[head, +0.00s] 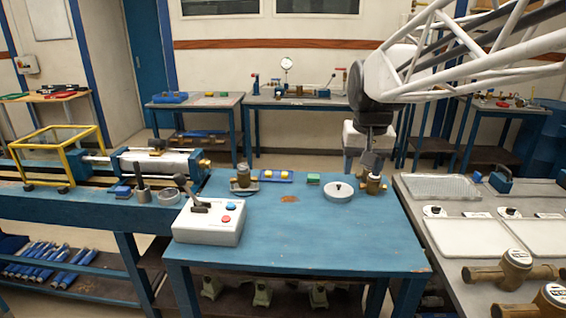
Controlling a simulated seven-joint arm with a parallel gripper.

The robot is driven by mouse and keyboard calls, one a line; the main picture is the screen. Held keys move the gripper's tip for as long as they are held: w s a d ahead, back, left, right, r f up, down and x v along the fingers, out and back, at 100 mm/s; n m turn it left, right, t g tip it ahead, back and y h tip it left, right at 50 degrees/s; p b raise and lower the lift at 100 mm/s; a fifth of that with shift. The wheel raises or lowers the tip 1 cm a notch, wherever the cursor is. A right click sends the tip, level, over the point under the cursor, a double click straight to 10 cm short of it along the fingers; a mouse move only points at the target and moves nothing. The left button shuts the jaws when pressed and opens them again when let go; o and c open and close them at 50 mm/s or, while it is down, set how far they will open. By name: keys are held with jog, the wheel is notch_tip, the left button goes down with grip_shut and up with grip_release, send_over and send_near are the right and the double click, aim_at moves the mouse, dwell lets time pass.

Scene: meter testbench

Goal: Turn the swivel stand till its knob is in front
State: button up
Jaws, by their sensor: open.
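A pale grey round stand (339,194), which looks like the swivel stand, sits on the blue table (300,240) right of its middle. A small dark spot, perhaps its knob, shows on its top near the middle; at this size I cannot tell clearly which way the knob faces. My gripper (371,168) points down just right of the stand, over or close to a small brass meter body (376,185). It is open, and its fingertips are small and partly merge with the brass. I cannot tell whether they touch it.
A white control box (209,222) with a lever stands at the table's front left. Another brass meter (243,179), a blue tray (276,176) and a green block (313,179) stand along the back. The table's front middle and right are clear. A grey bench (420,215) adjoins at right.

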jog(key=w+a+f, duration=0.1)
jog(key=w+a, duration=0.4)
jog(key=w, duration=0.5)
jog(key=w+a+f+g, duration=0.1)
jog(key=w+a, duration=0.5)
jog(key=w, duration=0.5)
jog(key=w+a, duration=0.5)
jog(key=w, duration=0.5)
jog(key=shift+g, duration=0.5)
jog(key=w+a+f, duration=0.5)
jog(key=w+a, duration=0.1)
jog(key=a, duration=0.1)
jog(key=w+a+f, duration=1.1)
jog(key=w+a, duration=0.2)
jog(key=shift+w+a+f, duration=0.1)
jog(key=shift+a+f, duration=0.1)
jog(key=shift+a, duration=0.15)
jog(key=shift+w+a+f, duration=0.15)
jog(key=shift+a+f, duration=0.15)
jog(key=shift+a+f, duration=0.1)
jog(key=shift+f, duration=3.85)
